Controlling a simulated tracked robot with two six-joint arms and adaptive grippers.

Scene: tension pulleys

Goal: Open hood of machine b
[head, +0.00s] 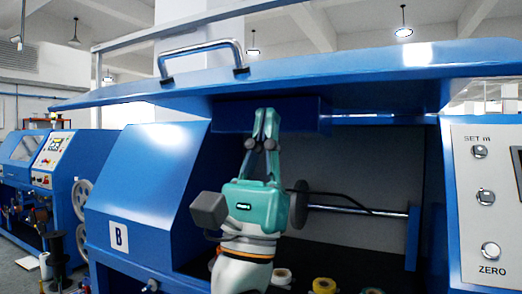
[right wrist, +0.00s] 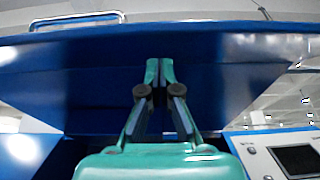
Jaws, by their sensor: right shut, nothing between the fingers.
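Machine B is the blue machine with a white "B" label (head: 119,237) on its front. Its blue hood (head: 330,75) is raised and tilted, with a silver handle (head: 203,58) on its upper face. The handle also shows in the right wrist view (right wrist: 78,20) at the top left. My right gripper (head: 265,112) is green, points up and is shut and empty under the hood, its fingertips close to the hood's underside (right wrist: 90,90). I cannot tell whether they touch it. My left gripper is not in view.
The open bay holds a horizontal shaft (head: 360,211) with a dark disc and several small spools (head: 324,285) at the bottom. A control panel (head: 488,200) stands at the right. Another blue machine (head: 45,180) with hand wheels is at the left.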

